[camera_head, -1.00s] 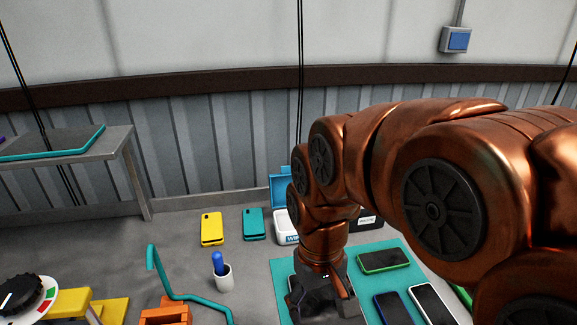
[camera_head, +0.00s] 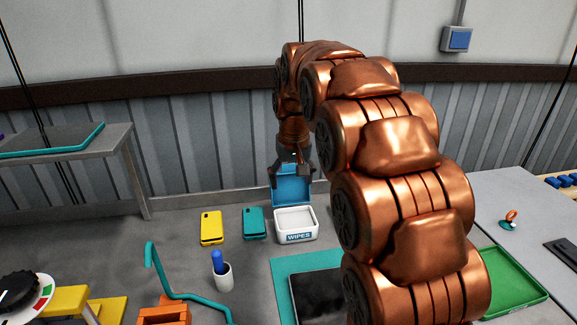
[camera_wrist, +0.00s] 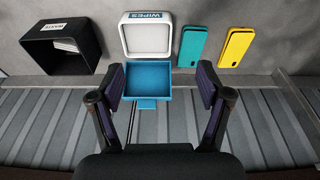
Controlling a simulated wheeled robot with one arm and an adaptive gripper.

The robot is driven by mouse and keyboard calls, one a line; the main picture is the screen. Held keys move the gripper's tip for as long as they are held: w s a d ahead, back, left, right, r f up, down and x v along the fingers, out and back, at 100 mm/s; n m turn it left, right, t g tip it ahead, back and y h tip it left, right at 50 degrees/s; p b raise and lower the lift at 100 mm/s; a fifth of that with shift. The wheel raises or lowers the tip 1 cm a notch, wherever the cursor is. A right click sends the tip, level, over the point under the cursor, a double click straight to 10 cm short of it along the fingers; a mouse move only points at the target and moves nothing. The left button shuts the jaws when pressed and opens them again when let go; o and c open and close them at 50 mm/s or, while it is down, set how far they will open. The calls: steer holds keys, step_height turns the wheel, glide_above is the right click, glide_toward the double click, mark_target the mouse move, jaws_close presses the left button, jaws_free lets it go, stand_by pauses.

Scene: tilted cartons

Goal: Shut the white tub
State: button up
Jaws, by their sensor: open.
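The white tub (camera_head: 295,237), labelled WIPES, stands on the grey bench near the back wall. Its blue lid (camera_head: 291,188) is raised at the back edge, and the tub's top is open. In the wrist view the white tub (camera_wrist: 147,38) is upside down at top centre, with the blue lid (camera_wrist: 148,80) below it. My gripper (camera_head: 292,172) is above and behind the tub at the raised lid. In the wrist view my gripper (camera_wrist: 161,88) has its two fingers spread, one on each side of the lid. I cannot tell whether they touch it.
A teal phone (camera_head: 255,223) and a yellow phone (camera_head: 212,227) lie left of the tub. A cup (camera_head: 223,276) with a blue item stands in front. A black waste bin (camera_wrist: 62,45) stands beside the tub. The wall is close behind.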

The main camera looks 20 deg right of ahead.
steer(key=t+b, duration=0.1)
steer(key=t, duration=0.1)
glide_toward(289, 165)
steer(key=f, duration=0.1)
steer(key=shift+h, duration=0.3)
steer(key=shift+a+p+x, duration=0.1)
steer(key=shift+p+x, duration=0.6)
steer(key=shift+x, duration=1.35)
steer(key=shift+a+p+x, duration=0.15)
steer(key=shift+p+x, duration=0.5)
steer(key=shift+x, duration=1.4)
steer(key=shift+w, duration=0.15)
jaws_close()
